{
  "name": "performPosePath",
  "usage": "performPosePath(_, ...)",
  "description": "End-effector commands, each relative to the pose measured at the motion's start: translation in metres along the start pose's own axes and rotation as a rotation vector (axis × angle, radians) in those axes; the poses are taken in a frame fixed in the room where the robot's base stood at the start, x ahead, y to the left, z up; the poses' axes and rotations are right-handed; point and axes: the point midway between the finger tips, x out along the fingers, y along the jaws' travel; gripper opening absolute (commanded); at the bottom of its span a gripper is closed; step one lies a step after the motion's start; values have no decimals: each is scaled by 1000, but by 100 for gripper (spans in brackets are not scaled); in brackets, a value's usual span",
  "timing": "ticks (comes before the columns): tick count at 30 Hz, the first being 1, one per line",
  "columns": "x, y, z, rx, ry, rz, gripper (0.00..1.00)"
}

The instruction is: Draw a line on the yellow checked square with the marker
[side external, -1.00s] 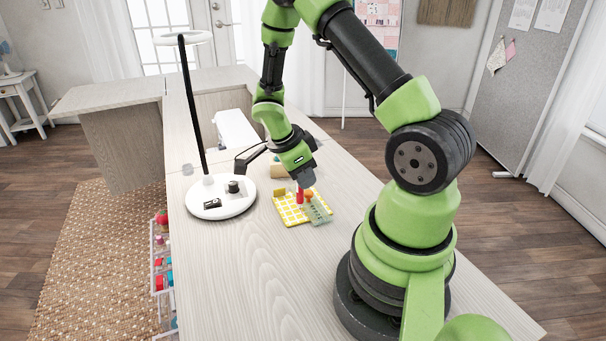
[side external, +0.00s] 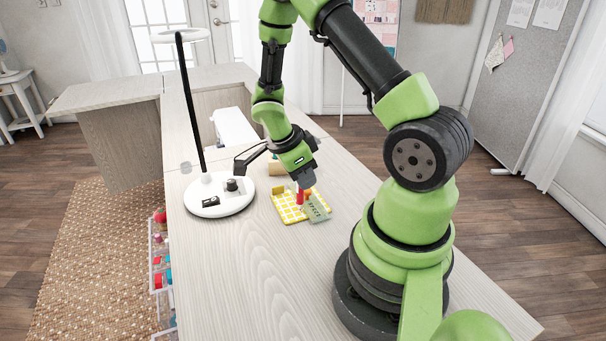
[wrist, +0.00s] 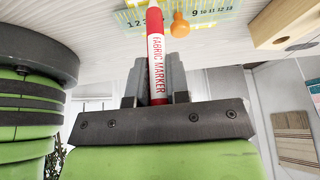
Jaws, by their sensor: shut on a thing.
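My gripper (side external: 303,184) is over the square, tilted down. It is shut on a red-and-white marker (wrist: 157,60) labelled "FABRIC MARKER", which points down toward the square beside the knob. The marker's red body also shows in the side view (side external: 300,196). I cannot tell whether its tip touches the cloth. The ruler's numbers show in the wrist view (wrist: 215,12).
A white lamp base (side external: 219,197) stands left of the square, with its dark post rising behind. A tan wooden block (side external: 277,167) lies behind the square. A white object (side external: 235,127) is farther back. The table in front is clear.

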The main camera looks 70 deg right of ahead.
Motion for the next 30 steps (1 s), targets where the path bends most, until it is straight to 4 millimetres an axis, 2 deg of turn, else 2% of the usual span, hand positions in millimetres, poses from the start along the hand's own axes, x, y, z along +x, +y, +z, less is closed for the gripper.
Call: performPosePath(30,0,10,0,0,0,0,0)
